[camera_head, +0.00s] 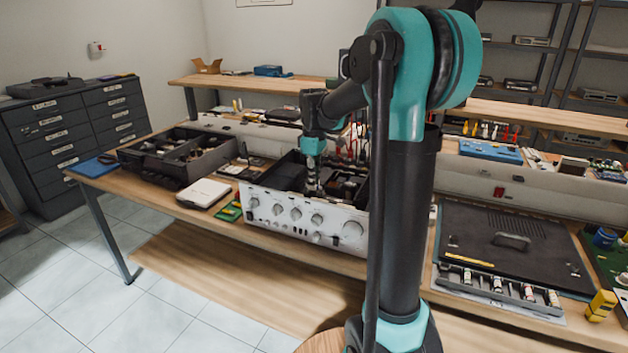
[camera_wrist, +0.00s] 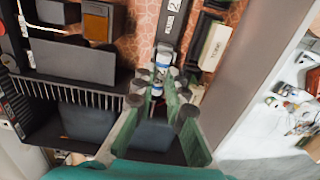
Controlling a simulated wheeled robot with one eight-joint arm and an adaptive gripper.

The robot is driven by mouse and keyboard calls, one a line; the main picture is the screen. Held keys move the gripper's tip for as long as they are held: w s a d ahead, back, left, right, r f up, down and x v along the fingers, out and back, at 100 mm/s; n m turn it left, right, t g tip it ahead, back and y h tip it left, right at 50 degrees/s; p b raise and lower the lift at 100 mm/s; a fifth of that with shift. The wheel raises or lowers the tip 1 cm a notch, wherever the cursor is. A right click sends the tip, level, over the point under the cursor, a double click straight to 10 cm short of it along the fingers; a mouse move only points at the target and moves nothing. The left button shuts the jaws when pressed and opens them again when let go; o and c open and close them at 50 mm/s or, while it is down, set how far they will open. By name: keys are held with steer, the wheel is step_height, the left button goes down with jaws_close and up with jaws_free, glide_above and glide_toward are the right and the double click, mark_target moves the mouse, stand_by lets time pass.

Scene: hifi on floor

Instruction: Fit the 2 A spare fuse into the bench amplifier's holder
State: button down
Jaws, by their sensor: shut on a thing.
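The bench amplifier (camera_head: 300,218) stands on the bench with its top open and its white knobbed front panel facing me. My gripper (camera_head: 312,186) reaches down into it. In the wrist view, my gripper (camera_wrist: 161,92) is shut on a small fuse (camera_wrist: 161,68) with a pale body, a blue band and metal ends. Its rating is too small to read. A narrow dark part with a white label (camera_wrist: 173,8) lies in line just beyond the fuse, perhaps the holder. I cannot tell whether the fuse touches it.
Inside the amplifier, a black part with a cream label (camera_wrist: 214,47) lies right of the fuse, and a finned dark heatsink (camera_wrist: 75,95) lies left. A dark divided box (camera_head: 178,160) stands left of the amplifier.

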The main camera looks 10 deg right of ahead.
steer(key=shift+f, duration=0.6)
stand_by(0.5)
steer(key=c, duration=1.5)
jaws_free()
step_height(320, 180, up, 12)
